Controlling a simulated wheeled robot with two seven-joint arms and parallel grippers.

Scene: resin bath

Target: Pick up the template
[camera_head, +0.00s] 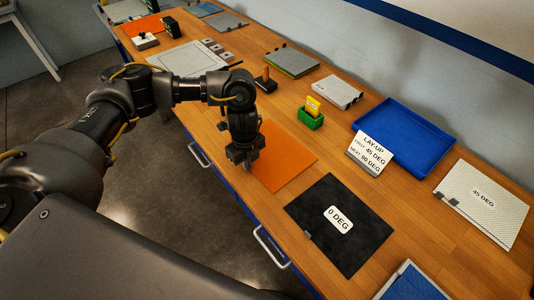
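A flat orange sheet (283,158) lies on the wooden table; it may be the template, but it carries no label that I can read. My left gripper (245,163) points down at the sheet's left edge and hides part of it. I cannot tell whether its fingertips touch the sheet, or whether they are apart or closed. My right gripper is not in view.
A black "0 DEG" sheet (353,243), a "LAY-UP" sign (371,150), a blue tray (408,121) and a white "45 DEG" sheet (508,222) lie to the right. A green holder (309,121) stands behind the orange sheet. A pale board (182,62) lies farther left.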

